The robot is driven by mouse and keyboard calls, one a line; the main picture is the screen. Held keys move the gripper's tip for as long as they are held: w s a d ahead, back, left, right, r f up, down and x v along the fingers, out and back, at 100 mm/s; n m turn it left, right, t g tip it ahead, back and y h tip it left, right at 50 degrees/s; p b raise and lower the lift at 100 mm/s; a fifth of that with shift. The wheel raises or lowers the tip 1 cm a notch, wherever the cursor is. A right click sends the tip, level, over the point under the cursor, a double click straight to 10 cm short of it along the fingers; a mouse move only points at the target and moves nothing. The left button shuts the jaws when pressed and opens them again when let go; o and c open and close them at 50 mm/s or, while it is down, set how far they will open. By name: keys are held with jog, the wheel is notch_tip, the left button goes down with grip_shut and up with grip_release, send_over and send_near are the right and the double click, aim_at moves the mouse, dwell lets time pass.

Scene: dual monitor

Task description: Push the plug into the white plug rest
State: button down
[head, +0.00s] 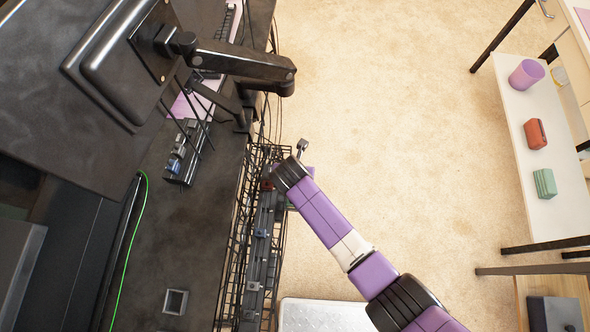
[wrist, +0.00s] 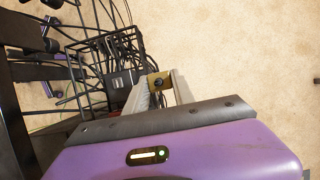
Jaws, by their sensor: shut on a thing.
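In the wrist view my gripper (wrist: 163,92) has its two pale fingers close together around a small brass-coloured piece with a dark round centre (wrist: 158,80). I cannot tell for certain that this is the plug. The fingers are beside the black wire cable basket (wrist: 105,52). In the head view the end of my arm is over the right edge of the basket (head: 238,250), and the fingertips are hidden. A small grey square holder with a dark opening (head: 175,301) sits on the dark desk; whether it is the plug rest is unclear. No clearly white plug rest shows.
Black power strips (head: 262,235) lie in the basket along the desk edge, with loose dark cables around. A monitor arm (head: 240,65) overhangs the desk (head: 190,235). A green cable (head: 128,255) lies on the desk. The beige floor (head: 400,130) right of the basket is open.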

jog(key=shift+f, duration=0.2)
jog(key=c, duration=1)
grip_release()
jog(key=shift+r, duration=0.1)
jog(key=p+v, duration=0.1)
jog(key=v, duration=0.6)
jog(key=shift+r, duration=0.3)
jog(key=shift+s, duration=0.15)
